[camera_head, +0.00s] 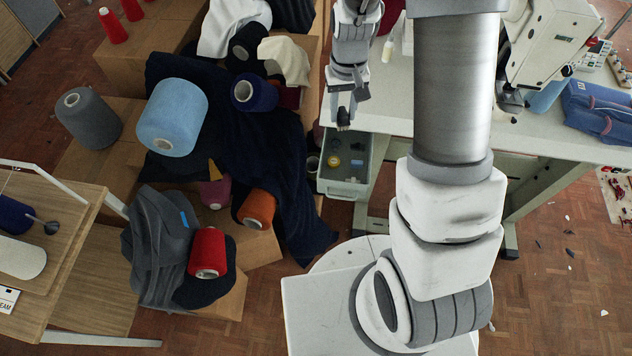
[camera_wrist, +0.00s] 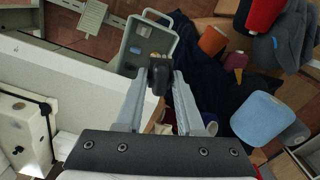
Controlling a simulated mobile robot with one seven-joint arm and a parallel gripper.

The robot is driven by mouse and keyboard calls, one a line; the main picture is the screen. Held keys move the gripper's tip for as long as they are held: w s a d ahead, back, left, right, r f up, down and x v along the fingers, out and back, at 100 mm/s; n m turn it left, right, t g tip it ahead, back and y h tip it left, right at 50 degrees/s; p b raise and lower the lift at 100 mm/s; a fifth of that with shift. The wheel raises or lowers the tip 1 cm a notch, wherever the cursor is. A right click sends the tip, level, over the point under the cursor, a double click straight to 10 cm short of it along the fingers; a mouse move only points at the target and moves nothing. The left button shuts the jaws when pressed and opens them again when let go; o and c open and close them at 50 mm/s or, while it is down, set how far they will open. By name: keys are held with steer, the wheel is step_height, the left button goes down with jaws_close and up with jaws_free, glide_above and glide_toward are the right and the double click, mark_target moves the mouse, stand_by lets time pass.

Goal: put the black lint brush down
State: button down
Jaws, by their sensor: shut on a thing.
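My gripper (camera_head: 344,108) points down beside the left edge of the white table, over or near the open grey drawer; its height above the drawer is hard to judge. It is shut on the black lint brush (camera_wrist: 159,76), a small dark piece between the fingertips in the wrist view. In the head view only a dark bit of the brush (camera_head: 343,123) shows below the fingers. The wrist view shows the gripper (camera_wrist: 160,80) with the brush in front of the near end of the drawer (camera_wrist: 130,62).
The open drawer (camera_head: 322,187) holds a few small items, one yellow. The white table (camera_head: 400,110) carries a sewing machine (camera_head: 545,45) and folded denim (camera_head: 600,110). Cardboard boxes (camera_head: 150,50) with thread cones and dark cloth (camera_head: 265,160) stand left.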

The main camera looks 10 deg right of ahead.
steer(key=shift+w+a+f+b, duration=0.15)
steer(key=shift+a+f+b, duration=0.05)
steer(key=shift+f+b, duration=0.4)
steer(key=shift+w+a+f+b, duration=0.1)
steer(key=shift+a+f+b, duration=0.05)
steer(key=shift+f+b, duration=0.4)
steer(key=d+f+m+b, duration=0.2)
steer(key=d+f+b, duration=0.4)
steer(key=f+b, duration=0.45)
steer(key=d+f+m+b, duration=0.1)
steer(key=d+f+b, duration=0.4)
steer(key=f+b, duration=0.55)
steer(key=a+f+b, duration=0.1)
steer(key=a, duration=0.2)
steer(key=w+a+f+b, duration=0.1)
steer(key=a+f, duration=0.1)
steer(key=a, duration=0.2)
steer(key=a+f+b, duration=0.2)
steer(key=a, duration=0.2)
steer(key=shift+w+a, duration=0.1)
steer(key=shift+w, duration=0.1)
steer(key=shift+f+b, duration=0.7)
steer(key=shift+f, duration=1.25)
steer(key=shift+f, duration=0.15)
steer(key=c, duration=0.8)
jaws_free()
